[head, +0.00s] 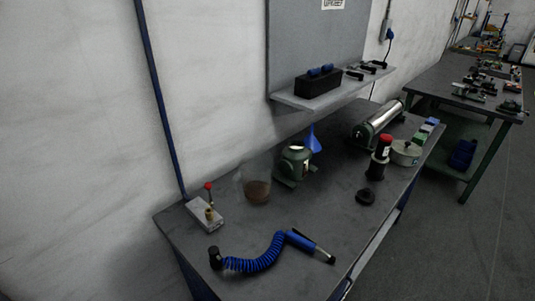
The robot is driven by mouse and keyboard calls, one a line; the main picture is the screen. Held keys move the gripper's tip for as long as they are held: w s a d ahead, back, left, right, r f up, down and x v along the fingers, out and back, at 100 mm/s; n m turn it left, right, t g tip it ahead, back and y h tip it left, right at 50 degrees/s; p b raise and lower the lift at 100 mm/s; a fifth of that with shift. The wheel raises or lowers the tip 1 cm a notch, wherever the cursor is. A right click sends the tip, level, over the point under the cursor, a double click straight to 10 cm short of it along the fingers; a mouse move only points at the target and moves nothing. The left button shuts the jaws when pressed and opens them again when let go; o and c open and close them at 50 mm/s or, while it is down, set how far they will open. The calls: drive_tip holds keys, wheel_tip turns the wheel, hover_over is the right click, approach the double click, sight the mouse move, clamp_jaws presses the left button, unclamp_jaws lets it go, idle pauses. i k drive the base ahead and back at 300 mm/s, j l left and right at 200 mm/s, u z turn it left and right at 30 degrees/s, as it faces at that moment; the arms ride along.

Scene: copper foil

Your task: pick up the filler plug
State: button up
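I cannot make out for certain which item is the filler plug. A small green pump or motor housing (294,163) stands upright near the middle of the workbench (310,222); no separate plug shows clearly on it at this size. A blue funnel (313,141) is just behind it. A clear jar with brown contents (257,190) stands to its left. A small black ring-shaped part (365,197) lies on the bench to its right. My gripper is not in view.
A grey box with a red-knobbed lever (205,213) and a blue coiled hose with a nozzle (265,258) occupy the front left. A red-capped black cylinder (379,160), a round pot (405,153) and a metal cylinder (380,123) stand right. The middle front is clear.

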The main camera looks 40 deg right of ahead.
sight(366, 195)
drive_tip(key=z, duration=1.3)
